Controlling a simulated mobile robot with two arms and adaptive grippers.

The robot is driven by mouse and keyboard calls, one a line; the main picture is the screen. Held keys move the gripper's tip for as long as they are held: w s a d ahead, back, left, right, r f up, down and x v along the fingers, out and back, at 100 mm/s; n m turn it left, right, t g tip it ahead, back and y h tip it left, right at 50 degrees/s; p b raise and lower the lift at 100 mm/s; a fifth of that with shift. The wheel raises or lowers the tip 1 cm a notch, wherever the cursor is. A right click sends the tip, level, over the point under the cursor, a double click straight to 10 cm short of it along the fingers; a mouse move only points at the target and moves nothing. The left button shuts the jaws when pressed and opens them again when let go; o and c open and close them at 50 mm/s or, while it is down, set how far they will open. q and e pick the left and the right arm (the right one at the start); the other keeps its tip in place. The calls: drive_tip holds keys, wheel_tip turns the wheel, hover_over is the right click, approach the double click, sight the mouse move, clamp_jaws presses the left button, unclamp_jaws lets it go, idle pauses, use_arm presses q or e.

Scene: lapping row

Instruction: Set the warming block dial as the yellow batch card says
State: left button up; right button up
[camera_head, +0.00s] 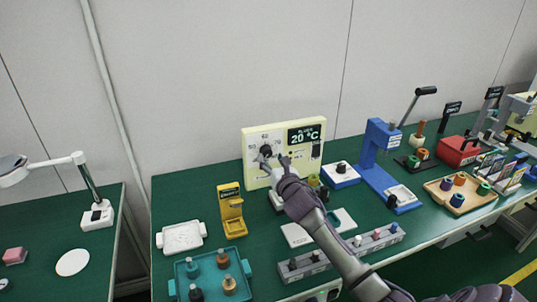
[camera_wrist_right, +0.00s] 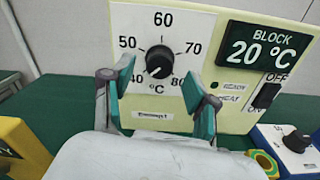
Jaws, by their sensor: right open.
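The warming block panel (camera_head: 311,158) is cream and stands upright at the back of the green bench. Its black dial knob (camera_wrist_right: 158,62) sits on a white scale with 40 to 80 °C marks. The knob's white mark appears to point low left, near 40. The display (camera_wrist_right: 262,50) reads BLOCK 20 °C. My right gripper (camera_head: 272,163) is before the dial; in the wrist view its open fingers (camera_wrist_right: 152,95) stand on either side of the knob, apart from it. I cannot make out a yellow batch card for certain. My left gripper is out of view.
An ON/OFF switch (camera_wrist_right: 265,96) is right of the dial. A yellow stand (camera_head: 231,215) is to the left, a blue press (camera_head: 369,150) to the right. A teal tray (camera_head: 243,284) with several pieces is in front. Upright cards (camera_head: 490,166) stand at far right, too small to read.

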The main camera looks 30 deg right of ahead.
sight(268, 154)
drive_tip(key=x, duration=0.3)
drive_tip(key=shift+w, duration=0.2)
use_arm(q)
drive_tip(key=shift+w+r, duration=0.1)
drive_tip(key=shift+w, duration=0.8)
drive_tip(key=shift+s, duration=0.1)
use_arm(e)
drive_tip(key=shift+c, duration=1.2)
clamp_jaws()
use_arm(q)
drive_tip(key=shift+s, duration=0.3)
